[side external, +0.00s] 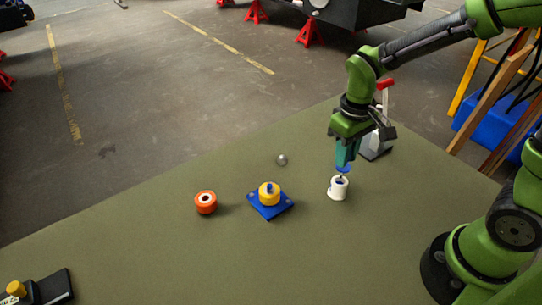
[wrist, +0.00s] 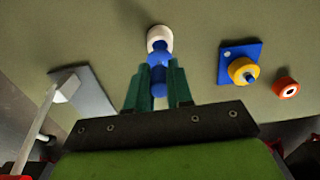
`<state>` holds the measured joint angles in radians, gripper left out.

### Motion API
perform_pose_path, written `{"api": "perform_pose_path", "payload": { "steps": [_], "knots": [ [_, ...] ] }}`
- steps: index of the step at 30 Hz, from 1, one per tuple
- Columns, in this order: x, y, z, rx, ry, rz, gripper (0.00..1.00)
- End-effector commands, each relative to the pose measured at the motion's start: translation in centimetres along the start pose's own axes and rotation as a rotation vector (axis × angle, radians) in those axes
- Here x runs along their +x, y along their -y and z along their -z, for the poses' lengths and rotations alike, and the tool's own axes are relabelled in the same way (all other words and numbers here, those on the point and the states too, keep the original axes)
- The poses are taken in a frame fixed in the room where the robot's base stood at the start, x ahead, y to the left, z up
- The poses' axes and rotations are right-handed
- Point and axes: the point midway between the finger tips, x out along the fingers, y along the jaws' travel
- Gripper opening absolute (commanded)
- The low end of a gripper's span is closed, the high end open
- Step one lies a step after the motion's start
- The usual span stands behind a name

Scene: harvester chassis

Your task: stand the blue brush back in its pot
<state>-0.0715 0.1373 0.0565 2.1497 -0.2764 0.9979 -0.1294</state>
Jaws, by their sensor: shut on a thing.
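My gripper (side external: 344,167) points down and is shut on the blue brush (wrist: 158,58), directly above the white pot (side external: 338,190). Green fingers (wrist: 156,80) grip the brush from both sides in the wrist view. A bit of blue (side external: 343,170) shows below the fingertips in the side view. The brush's lower end lines up with the mouth of the pot, which also shows in the wrist view (wrist: 160,34). I cannot tell how far inside the end is. The pot stands upright on the green table.
Left of the pot are a blue plate (side external: 267,209) with a yellow round part (side external: 269,193), an orange ring-shaped part (side external: 206,203) and a small silver ball (side external: 282,160). A grey metal piece with a red-topped handle (side external: 377,147) stands behind my gripper. The table's left front is mostly clear.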

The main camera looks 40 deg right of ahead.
Motion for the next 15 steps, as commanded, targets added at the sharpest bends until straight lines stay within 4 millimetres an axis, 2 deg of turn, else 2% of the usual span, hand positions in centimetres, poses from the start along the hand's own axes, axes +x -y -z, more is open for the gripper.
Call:
{"api": "perform_pose_path", "payload": {
  "steps": [15],
  "knots": [
    [1.1,0.0,0.0,0.000,0.002,0.000,0.00]
  ]
}}
